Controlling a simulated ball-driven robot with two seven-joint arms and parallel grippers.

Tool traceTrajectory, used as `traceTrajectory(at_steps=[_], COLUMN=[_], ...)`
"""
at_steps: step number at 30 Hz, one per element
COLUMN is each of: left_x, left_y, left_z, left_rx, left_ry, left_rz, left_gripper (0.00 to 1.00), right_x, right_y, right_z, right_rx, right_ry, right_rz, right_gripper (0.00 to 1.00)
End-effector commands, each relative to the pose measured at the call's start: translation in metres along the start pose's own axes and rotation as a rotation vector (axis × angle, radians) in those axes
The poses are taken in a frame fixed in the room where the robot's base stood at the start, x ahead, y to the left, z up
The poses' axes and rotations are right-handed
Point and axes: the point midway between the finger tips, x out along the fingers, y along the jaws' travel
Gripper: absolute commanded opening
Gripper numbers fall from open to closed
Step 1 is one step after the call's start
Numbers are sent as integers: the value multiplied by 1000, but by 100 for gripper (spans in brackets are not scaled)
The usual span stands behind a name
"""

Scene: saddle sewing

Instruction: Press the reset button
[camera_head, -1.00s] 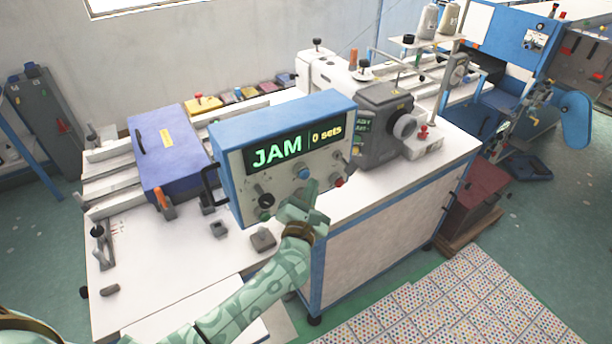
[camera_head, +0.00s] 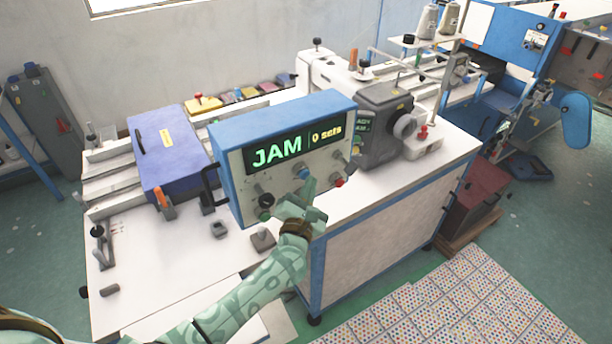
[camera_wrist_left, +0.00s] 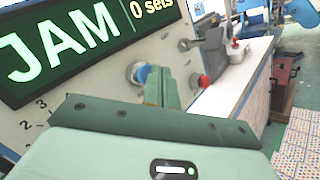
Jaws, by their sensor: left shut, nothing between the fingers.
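A blue-topped control box (camera_head: 240,131) stands on the white table, its screen (camera_head: 292,147) reading "JAM" and "0 sets" in the head view. On its pale front panel is a round blue button (camera_head: 303,172), which also shows in the left wrist view (camera_wrist_left: 138,73); no reset label is legible. My left gripper (camera_head: 309,184) is shut and empty, its fingertips right at the blue button. In the left wrist view the fingers (camera_wrist_left: 160,84) partly cover the button's right side; I cannot tell whether they touch it. My right gripper is not in view.
A red knob (camera_head: 340,183) sits right of the blue button, and a dark knob (camera_head: 266,200) lower left. A blue-purple box (camera_head: 168,158) stands left of the control box, and a sewing machine (camera_head: 385,120) behind it to the right.

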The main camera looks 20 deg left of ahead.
Motion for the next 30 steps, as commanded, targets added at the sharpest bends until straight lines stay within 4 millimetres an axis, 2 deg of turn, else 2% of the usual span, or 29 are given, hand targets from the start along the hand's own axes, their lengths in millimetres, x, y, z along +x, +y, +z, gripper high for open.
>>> traceTrajectory(at_steps=[30], left_x=[7], left_y=[5], left_z=[-6], left_rx=[0], left_ry=[1], left_rz=[1], left_gripper=[0], right_x=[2], right_y=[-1], right_z=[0], right_rx=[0], right_ry=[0], right_rz=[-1], right_gripper=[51])
